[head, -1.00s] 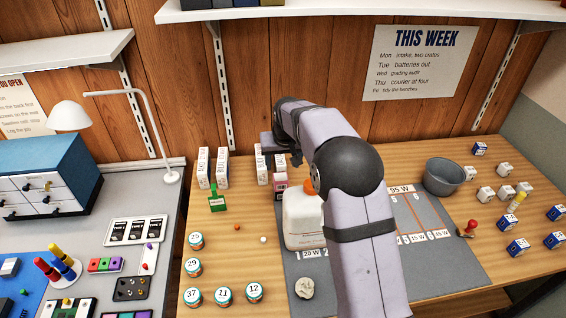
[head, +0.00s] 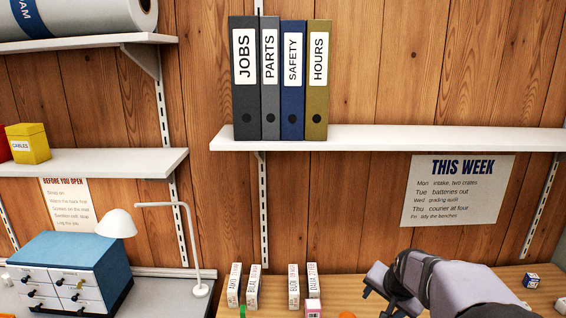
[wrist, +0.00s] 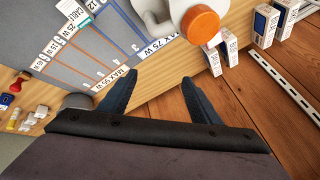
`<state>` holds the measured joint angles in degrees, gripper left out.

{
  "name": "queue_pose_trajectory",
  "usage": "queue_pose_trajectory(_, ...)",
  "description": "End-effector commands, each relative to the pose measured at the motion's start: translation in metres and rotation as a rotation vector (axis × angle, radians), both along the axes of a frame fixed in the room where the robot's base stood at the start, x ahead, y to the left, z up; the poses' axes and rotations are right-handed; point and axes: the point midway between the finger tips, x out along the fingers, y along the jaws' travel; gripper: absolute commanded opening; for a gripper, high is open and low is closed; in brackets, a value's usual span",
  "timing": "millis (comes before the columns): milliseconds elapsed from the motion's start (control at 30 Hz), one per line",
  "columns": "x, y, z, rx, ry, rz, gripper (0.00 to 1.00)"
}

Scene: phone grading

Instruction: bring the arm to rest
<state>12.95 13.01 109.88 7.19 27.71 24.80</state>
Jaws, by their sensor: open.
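My gripper (wrist: 158,98) is open in the wrist view, its two dark fingers apart with only bench edge and wood wall between and beyond them. In the head view my gripper (head: 372,292) is at the lower right above the wooden bench, partly cut off by the lower edge. The arm reaches in from the lower right corner. In the wrist view a white jug with an orange cap (wrist: 200,25) stands on the bench ahead of the fingers, apart from them.
White boxes (head: 293,286) stand by the wall left of my gripper. A shelf with binders (head: 270,80) is above. A desk lamp (head: 118,224) and blue drawer cabinet (head: 72,262) are at left.

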Motion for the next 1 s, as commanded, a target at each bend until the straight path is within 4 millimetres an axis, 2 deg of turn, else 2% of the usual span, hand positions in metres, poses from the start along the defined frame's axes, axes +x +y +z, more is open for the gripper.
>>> queue_pose_trajectory(33,-0.012,-0.008,0.004,0.015,-0.009,-0.047,0.57)
queue_pose_trajectory(133,-0.036,-0.007,-0.003,0.027,0.007,-0.065,0.57)
queue_pose_trajectory(367,-0.1,0.039,-0.04,-0.028,0.163,0.16,0.57)
queue_pose_trajectory(467,-0.136,0.059,-0.057,-0.058,0.242,0.289,0.57)
queue_pose_trajectory(600,-0.195,0.082,-0.081,-0.1,0.366,0.491,0.57)
queue_pose_trajectory(700,-0.23,0.091,-0.094,-0.122,0.437,0.611,0.57)
queue_pose_trajectory(833,-0.259,0.096,-0.102,-0.137,0.493,0.706,0.57)
queue_pose_trajectory(1000,-0.27,0.097,-0.105,-0.144,0.514,0.743,0.57)
